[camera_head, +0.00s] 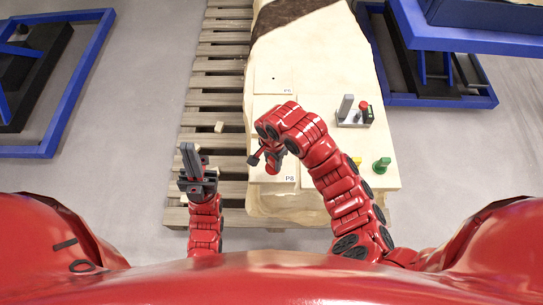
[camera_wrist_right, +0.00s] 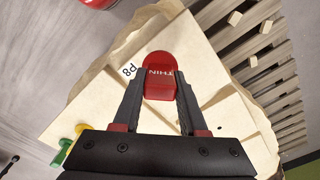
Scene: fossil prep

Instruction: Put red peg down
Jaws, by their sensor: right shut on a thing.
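The red peg (camera_wrist_right: 160,75), marked THIN, sits between the fingertips of my right gripper (camera_wrist_right: 160,95), which is shut on it. In the head view the red peg (camera_head: 271,169) shows below my right gripper (camera_head: 272,157), over the pale panel beside the P8 label (camera_head: 290,178). I cannot tell whether its lower end touches the panel or is in a hole. My left gripper (camera_head: 190,160) is at the left over the pallet, holding nothing visible; its finger gap is unclear.
A pale slab (camera_head: 310,60) lies on a wooden pallet (camera_head: 215,75). A grey control box (camera_head: 352,117), a green knob-like peg (camera_head: 381,164) and a yellow one (camera_head: 357,160) stand on its right. Small wood blocks (camera_head: 219,127) lie on the pallet. Blue frames (camera_head: 75,85) stand aside.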

